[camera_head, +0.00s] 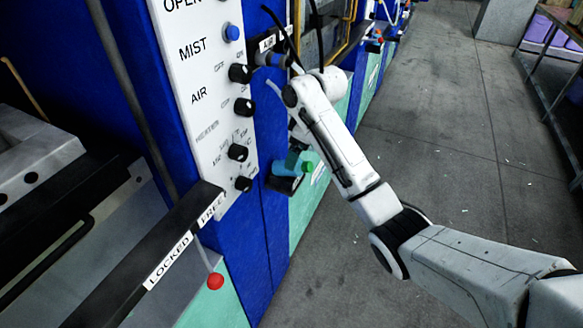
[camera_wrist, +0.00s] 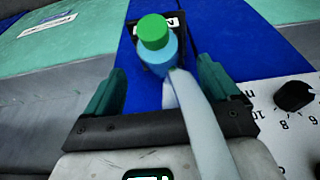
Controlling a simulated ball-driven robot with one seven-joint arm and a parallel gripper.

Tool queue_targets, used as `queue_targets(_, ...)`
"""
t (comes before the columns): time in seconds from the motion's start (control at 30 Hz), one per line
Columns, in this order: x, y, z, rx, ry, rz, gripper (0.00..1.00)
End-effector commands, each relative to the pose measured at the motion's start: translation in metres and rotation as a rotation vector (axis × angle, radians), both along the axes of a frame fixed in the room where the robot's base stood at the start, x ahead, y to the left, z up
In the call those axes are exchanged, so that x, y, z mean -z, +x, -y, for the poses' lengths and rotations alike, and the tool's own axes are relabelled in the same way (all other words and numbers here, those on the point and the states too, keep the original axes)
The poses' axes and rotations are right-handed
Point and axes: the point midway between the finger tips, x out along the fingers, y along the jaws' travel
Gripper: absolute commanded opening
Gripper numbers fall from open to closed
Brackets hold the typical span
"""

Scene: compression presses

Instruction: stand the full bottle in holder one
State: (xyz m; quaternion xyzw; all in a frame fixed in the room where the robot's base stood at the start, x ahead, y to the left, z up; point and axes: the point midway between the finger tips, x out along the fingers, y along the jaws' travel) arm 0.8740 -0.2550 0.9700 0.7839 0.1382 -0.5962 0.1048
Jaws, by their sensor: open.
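A light blue bottle with a green cap (camera_wrist: 153,32) stands at a black holder (camera_wrist: 146,66) with a partly hidden white label on the blue press side. In the head view the green cap (camera_head: 308,167) and the black holder (camera_head: 284,184) show low on the press, beyond the control panel. My gripper (camera_wrist: 160,68) is open, its dark green fingers on either side of the bottle in the wrist view, apart from it. A pale blue strip or hose runs from the bottle across my gripper. The holder's number and the bottle's fill cannot be told.
The white control panel (camera_head: 207,75) with black knobs is left of my arm. A lever with a red ball (camera_head: 215,281) sticks out nearer. The grey floor (camera_head: 440,130) to the right is clear; a metal table (camera_head: 548,80) with purple bins stands at far right.

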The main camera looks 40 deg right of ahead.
Motion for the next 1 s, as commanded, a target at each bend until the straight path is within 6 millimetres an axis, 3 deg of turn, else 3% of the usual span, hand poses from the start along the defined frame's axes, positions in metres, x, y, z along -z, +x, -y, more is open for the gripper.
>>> queue_targets(0.4,0.046,0.011,-0.004,0.001,0.0,-0.002,0.89)
queue_targets(0.7,0.052,0.013,-0.004,0.001,-0.001,0.0,0.89)
queue_targets(1.0,0.051,0.013,-0.004,0.0,-0.001,0.0,0.62)
